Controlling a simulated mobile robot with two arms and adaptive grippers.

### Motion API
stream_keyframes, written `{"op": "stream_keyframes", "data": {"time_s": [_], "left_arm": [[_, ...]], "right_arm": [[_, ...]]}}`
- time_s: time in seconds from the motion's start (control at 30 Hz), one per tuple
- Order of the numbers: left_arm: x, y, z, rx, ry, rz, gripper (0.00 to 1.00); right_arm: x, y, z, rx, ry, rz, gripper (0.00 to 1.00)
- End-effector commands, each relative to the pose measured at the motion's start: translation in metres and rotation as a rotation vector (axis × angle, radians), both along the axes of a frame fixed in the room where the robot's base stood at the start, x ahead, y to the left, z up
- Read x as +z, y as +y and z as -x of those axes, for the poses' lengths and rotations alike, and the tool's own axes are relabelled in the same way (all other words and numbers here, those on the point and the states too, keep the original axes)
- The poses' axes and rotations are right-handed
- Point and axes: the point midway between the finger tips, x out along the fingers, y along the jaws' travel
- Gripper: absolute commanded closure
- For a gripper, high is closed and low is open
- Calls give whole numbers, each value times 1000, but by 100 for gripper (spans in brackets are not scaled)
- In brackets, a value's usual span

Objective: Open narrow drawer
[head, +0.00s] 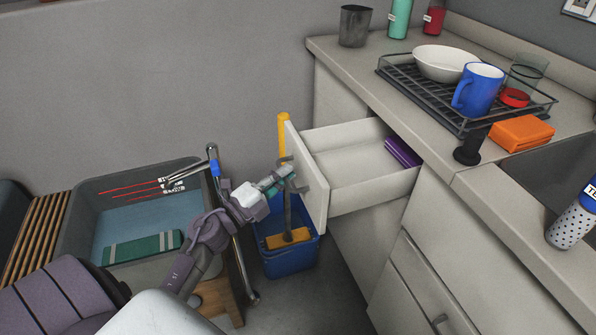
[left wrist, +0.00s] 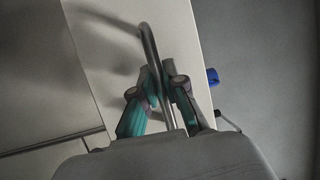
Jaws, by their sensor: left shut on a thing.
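The narrow drawer (head: 362,165) is a pale drawer under the counter, pulled well out, with a purple item (head: 402,152) inside at its back right. My left gripper (head: 284,178) is at the outside of the drawer's front panel (head: 306,178). In the left wrist view its teal-padded fingers (left wrist: 162,105) are closed around the metal bar handle (left wrist: 150,45) of that panel. My right gripper is not in either view.
A blue bucket (head: 290,262) with a yellow-handled mop stands below the drawer front. A grey tub (head: 88,190) on a wooden stand is at the left. The counter (head: 350,62) carries a dish rack (head: 430,104), cups and bottles.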

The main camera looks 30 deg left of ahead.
Motion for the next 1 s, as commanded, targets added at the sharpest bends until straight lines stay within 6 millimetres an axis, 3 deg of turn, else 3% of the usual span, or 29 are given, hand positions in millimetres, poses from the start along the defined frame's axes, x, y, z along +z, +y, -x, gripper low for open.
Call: {"op": "stream_keyframes", "data": {"time_s": [0.43, 0.47, 0.6, 1.0], "left_arm": [[-1, 3, 4, 1, 3, -1, 100], [-2, 3, 4, 1, 3, -1, 88], [-1, 3, 3, 1, 2, 0, 64], [-3, 4, 9, 1, 4, 1, 63]], "right_arm": [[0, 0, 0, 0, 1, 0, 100], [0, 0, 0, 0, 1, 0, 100], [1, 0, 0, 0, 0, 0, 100], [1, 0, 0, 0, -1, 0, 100]]}}
